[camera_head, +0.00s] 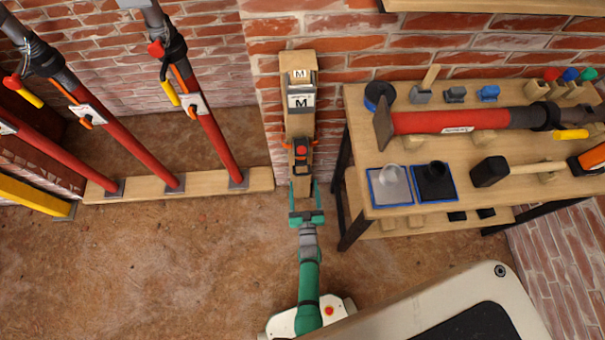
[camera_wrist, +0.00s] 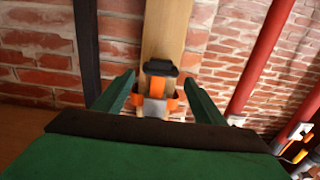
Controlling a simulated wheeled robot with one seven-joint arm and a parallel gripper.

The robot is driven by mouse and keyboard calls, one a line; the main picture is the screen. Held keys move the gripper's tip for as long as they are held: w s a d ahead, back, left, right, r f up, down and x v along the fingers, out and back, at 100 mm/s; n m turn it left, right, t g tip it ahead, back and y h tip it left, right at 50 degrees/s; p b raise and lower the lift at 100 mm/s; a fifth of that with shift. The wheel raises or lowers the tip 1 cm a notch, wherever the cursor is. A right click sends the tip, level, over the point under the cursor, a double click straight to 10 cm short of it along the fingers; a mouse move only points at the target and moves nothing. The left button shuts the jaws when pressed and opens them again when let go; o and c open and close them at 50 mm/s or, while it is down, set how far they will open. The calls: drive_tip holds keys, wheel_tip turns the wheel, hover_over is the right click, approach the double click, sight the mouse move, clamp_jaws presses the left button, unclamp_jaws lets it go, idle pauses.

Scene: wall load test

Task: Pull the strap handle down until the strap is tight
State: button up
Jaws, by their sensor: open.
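A wooden post (camera_head: 299,75) with white "M" labels stands against the brick wall. A black and orange-red strap device (camera_head: 301,148) is on it, and part of it hangs low on the post. In the wrist view, an orange strap fitting with a black handle-like top (camera_wrist: 160,68) and a grey piece (camera_wrist: 155,106) show in front of the post (camera_wrist: 166,30). My green gripper (camera_head: 305,192) is below the device. In the wrist view, my gripper (camera_wrist: 160,82) is open, with one finger on each side of the fitting. Contact cannot be told.
A workbench (camera_head: 410,205) to the right holds a red prop (camera_head: 450,121), a mallet (camera_head: 490,170) and two blue-edged trays (camera_head: 390,187). Red props (camera_head: 215,140) stand on a floor plank (camera_head: 145,187) to the left. The floor (camera_head: 170,260) at front left is clear.

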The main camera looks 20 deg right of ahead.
sight(303, 174)
drive_tip(key=shift+x, duration=3)
drive_tip(key=shift+f, duration=0.1)
